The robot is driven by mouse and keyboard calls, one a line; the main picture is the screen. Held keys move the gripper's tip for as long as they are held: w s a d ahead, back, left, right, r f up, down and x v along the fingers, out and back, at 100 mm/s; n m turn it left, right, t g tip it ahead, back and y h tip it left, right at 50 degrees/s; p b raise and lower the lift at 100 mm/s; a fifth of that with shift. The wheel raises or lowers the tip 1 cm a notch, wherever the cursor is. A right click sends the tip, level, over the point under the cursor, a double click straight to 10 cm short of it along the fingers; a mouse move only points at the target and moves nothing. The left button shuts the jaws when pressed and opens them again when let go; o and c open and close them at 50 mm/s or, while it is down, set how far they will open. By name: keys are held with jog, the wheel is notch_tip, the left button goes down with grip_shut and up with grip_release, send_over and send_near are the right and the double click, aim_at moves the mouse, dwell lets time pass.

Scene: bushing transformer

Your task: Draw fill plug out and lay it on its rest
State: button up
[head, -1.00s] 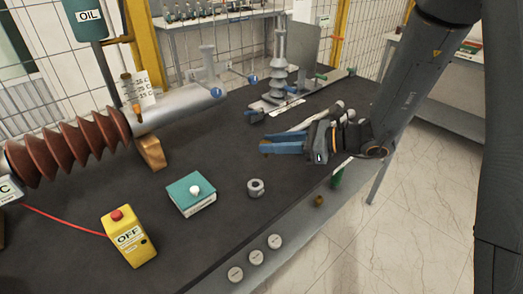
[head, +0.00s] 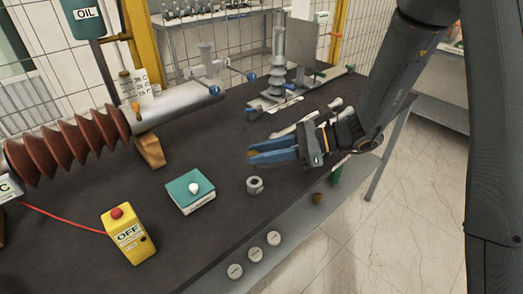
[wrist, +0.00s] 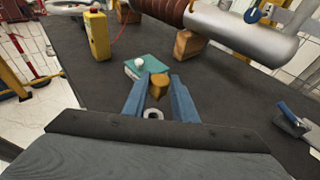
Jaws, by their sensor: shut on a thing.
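My gripper (head: 256,155) is above the dark bench, its blue fingers pointing left. In the wrist view, its fingers (wrist: 159,86) are shut on a brass-coloured piece, which I take for the fill plug (wrist: 158,82). In the head view only a small brown edge of the plug shows at the fingertips. I cannot tell whether this ring is the rest.
A teal box with a white knob (head: 191,191) and a yellow OFF box (head: 128,234) stand left of the ring. The ribbed brown bushing (head: 65,150) lies at the far left on a wooden block (head: 149,151).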

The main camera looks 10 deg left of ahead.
aim_at(262, 182)
jog(key=shift+f+b, duration=2.05)
jog(key=shift+f, duration=1.85)
jog(key=o, duration=1.1)
jog(key=shift+o, duration=0.2)
jog(key=shift+b+v, duration=0.8)
jog(key=shift+v, duration=3.1)
